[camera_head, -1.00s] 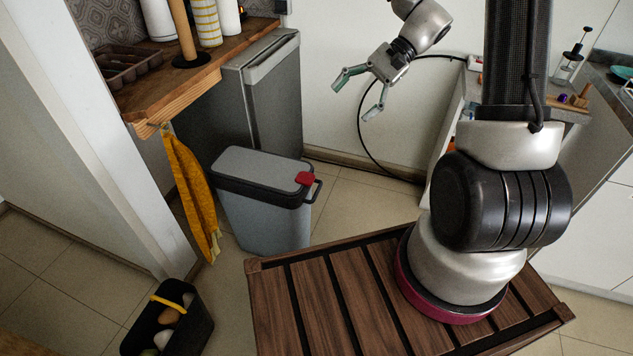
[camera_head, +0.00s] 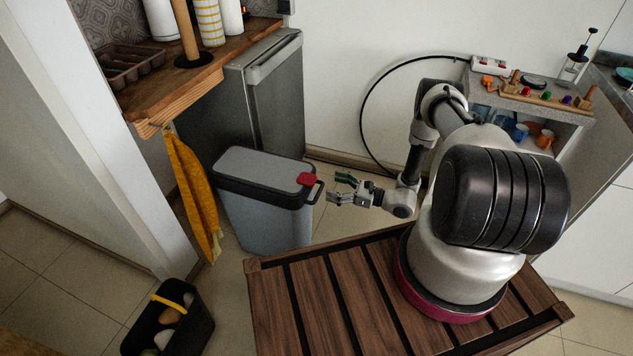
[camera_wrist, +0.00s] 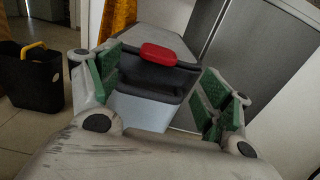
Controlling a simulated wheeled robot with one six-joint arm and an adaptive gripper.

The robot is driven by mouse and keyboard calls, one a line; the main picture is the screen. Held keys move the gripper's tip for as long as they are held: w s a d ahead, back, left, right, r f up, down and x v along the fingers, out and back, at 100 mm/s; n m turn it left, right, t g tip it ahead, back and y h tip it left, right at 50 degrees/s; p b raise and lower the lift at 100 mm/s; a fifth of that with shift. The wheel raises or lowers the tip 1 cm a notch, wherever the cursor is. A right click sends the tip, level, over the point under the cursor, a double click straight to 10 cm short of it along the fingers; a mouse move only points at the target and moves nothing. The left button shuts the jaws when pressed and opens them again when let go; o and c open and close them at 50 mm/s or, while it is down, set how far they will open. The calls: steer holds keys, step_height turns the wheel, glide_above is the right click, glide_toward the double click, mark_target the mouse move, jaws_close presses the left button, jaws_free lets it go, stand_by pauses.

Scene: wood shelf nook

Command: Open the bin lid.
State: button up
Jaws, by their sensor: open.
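The grey bin (camera_head: 262,222) stands on the floor left of my base, with a flat grey lid (camera_head: 258,167) that is shut. A red tab (camera_head: 306,179) sits at the lid's right edge, above a dark loop handle (camera_head: 316,191). My gripper (camera_head: 336,188) is open and empty just right of the handle, pointing left at it. In the wrist view the red tab (camera_wrist: 158,54) shows between and beyond the green-padded fingers (camera_wrist: 160,88), with the bin's pale front (camera_wrist: 142,111) below. I cannot tell whether a finger touches the handle.
A tall grey cabinet (camera_head: 272,100) stands behind the bin. A wooden shelf (camera_head: 190,80) with a yellow cloth (camera_head: 190,195) hanging from it is at left. A black basket (camera_head: 170,325) with a yellow handle stands on the floor in front. Floor shows between bin and basket.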

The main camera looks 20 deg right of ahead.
steer(key=x, duration=0.7)
steer(key=c, duration=1.4)
steer(key=w+a+r+g+h, duration=0.2)
steer(key=r, duration=0.8)
steer(key=w+a+r+g+h, duration=0.1)
steer(key=a+r+h, duration=0.2)
steer(key=r, duration=0.8)
steer(key=shift+c, duration=0.2)
steer(key=w+a+r, duration=0.8)
steer(key=a+r, duration=0.2)
steer(key=r, duration=0.3)
steer(key=shift+a+g, duration=0.15)
steer(key=shift+g, duration=0.15)
